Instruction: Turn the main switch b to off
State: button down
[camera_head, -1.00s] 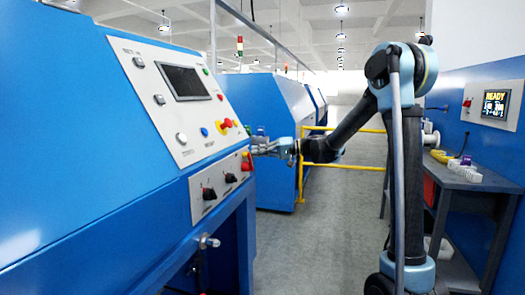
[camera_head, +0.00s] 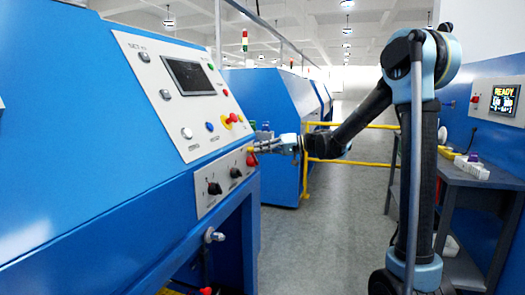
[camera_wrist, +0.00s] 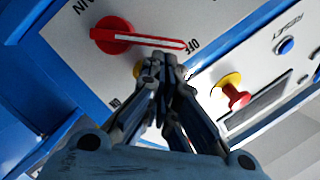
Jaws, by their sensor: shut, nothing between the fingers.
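The red main switch handle (camera_wrist: 115,36) has a round hub and a long lever with a white stripe. In the wrist view the lever points right, its tip beside the printed "OFF". No letter b is readable. Part of a yellow piece (camera_wrist: 138,70) shows behind my fingers. My gripper (camera_wrist: 156,62) is shut and empty, its fingertips just below the lever; I cannot tell whether they touch it. In the head view my gripper (camera_head: 256,150) is at the right end of the lower switch panel, and the red switch (camera_head: 251,159) is small and partly hidden.
Two black rotary knobs (camera_head: 214,188) sit left of the red switch. A red and yellow mushroom button (camera_wrist: 232,92) and a blue button (camera_wrist: 286,46) are on the upper panel. A grey side table (camera_head: 470,175) stands right. The aisle floor (camera_head: 325,220) is clear.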

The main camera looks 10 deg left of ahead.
dwell(0.3)
jog(key=w+d+r, duration=0.4)
jog(key=d, duration=0.6)
jog(key=s+d+f+m+t+h, duration=0.2)
jog(key=s+d+f+m+h, duration=0.2)
jog(key=s+d+f+h, duration=0.4)
jog(key=s+d+f+m+t+h, duration=0.1)
jog(key=s+d+f+m+h, duration=0.4)
jog(key=s+d+f, duration=1.5)
jog(key=s+d+h, duration=0.3)
jog(key=s+d, duration=0.1)
jog(key=d, duration=0.3)
jog(key=shift+s+d+f+t, duration=0.3)
jog(key=shift+d+f+t, duration=0.1)
jog(key=shift+a, duration=0.1)
